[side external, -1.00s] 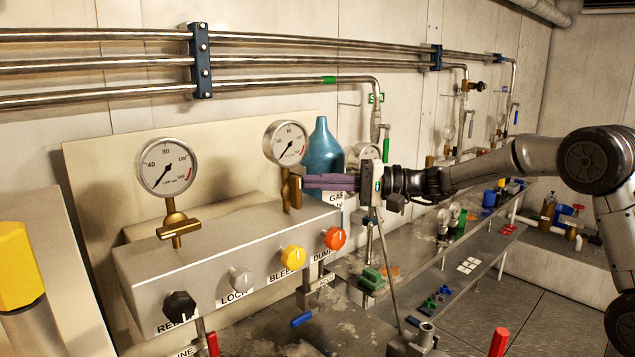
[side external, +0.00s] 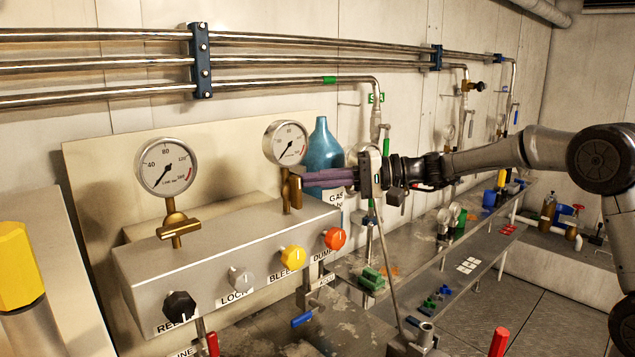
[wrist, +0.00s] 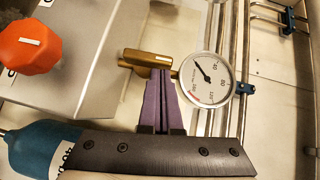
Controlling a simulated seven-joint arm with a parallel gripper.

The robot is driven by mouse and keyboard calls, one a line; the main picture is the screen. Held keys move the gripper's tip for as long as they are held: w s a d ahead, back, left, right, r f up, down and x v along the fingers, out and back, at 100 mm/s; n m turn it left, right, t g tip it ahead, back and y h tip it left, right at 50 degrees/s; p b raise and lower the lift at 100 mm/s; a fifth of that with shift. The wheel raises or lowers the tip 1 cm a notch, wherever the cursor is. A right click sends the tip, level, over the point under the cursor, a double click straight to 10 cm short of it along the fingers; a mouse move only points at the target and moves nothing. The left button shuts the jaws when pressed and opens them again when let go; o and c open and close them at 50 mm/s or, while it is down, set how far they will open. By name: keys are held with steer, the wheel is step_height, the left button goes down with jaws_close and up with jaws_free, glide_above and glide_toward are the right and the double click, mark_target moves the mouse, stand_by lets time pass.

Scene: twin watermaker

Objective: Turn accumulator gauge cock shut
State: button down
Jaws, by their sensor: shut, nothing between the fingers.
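The pressure gauge (side external: 286,143) next to the teal bottle (side external: 322,150) stands on a brass cock (side external: 287,192) on top of the grey panel box. My gripper (side external: 305,180) has its purple fingers closed together, with their tips at the right side of this cock. In the wrist view my fingertips (wrist: 160,74) overlap the brass cock (wrist: 134,61), close beside the gauge face (wrist: 206,78). Contact looks likely but cannot be told for certain. The fingers partly hide the cock and its handle, so the handle's exact angle is unclear.
A second gauge (side external: 168,167) with a brass cock (side external: 178,230) stands to the left. Black, grey, yellow and orange knobs (side external: 335,238) line the box front. Steel pipes (side external: 270,62) run along the wall above. The teal bottle is close behind my fingers.

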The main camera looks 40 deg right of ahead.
mark_target(298, 177)
steer(key=shift+r, duration=0.1)
steer(key=shift+a+r+n+g+h, duration=0.25)
steer(key=shift+n+h, duration=0.3)
steer(key=shift+a+r+n+g+h, duration=0.2)
steer(key=shift+a+n+g+h, duration=0.05)
steer(key=shift+n+h, duration=0.3)
steer(key=n+h, duration=0.1)
steer(key=a+n+g+h, duration=0.1)
steer(key=h, duration=0.1)
steer(key=shift+a+r, duration=0.3)
steer(key=shift+r, duration=0.05)
steer(key=a+n+h, duration=0.1)
steer(key=h, duration=0.1)
steer(key=a+n+h, duration=0.1)
steer(key=h, duration=0.1)
steer(key=shift+g, duration=0.4)
steer(key=shift+f+n+h, duration=0.1)
steer(key=shift+n+h, duration=0.2)
steer(key=shift+a+f, duration=0.1)
steer(key=shift+a, duration=0.1)
steer(key=shift+a+f, duration=0.15)
steer(key=shift+a, duration=0.05)
